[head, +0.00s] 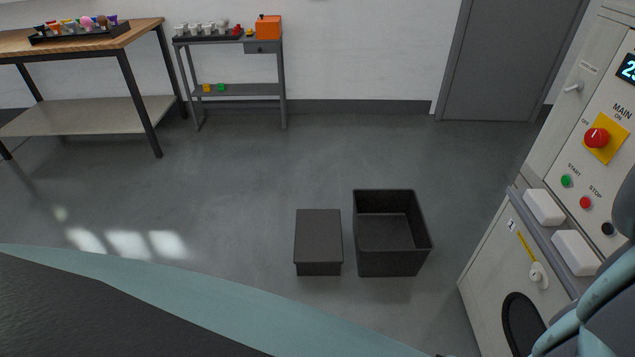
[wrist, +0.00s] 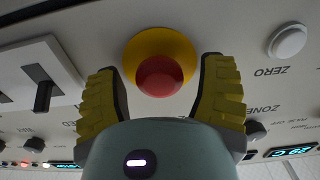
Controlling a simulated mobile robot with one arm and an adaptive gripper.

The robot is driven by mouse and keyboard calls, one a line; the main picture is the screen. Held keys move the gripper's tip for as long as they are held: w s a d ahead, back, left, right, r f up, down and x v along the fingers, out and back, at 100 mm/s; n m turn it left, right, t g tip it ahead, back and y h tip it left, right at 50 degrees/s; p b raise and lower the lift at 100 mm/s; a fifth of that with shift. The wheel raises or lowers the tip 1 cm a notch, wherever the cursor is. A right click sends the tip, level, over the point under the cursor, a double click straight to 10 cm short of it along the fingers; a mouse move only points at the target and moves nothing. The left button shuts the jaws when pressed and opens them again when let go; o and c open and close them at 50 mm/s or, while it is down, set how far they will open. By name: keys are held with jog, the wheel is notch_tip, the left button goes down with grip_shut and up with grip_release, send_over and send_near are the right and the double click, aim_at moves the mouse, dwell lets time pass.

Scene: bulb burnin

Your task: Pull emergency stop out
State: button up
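The emergency stop is a red mushroom button (wrist: 160,77) on a round yellow base (wrist: 146,41), seen in the wrist view on a light panel. My gripper (wrist: 161,70) is open, with one yellow ribbed finger to the left of the button and one to the right. Gaps show between the fingers and the red cap, and nothing is held. How far the fingertips are from the panel is hard to tell. In the head view I cannot make out this button or my gripper; part of my arm covers the lower right.
In the wrist view, a black rocker switch (wrist: 42,88) is left of the gripper; a white ZERO button (wrist: 287,42) and a black ZONE knob (wrist: 256,131) are right. The head view shows a red-on-yellow main switch (head: 596,138), two dark bins and open floor.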

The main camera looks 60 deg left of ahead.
grip_shut()
jog(key=shift+s+a+r+p, duration=0.15)
jog(key=shift+s+a+p, duration=0.15)
jog(key=shift+s+p, duration=0.25)
jog(key=shift+w, duration=0.15)
jog(key=shift+o, duration=0.7)
grip_release()
jog(key=shift+a, duration=0.1)
jog(key=v, duration=1.2)
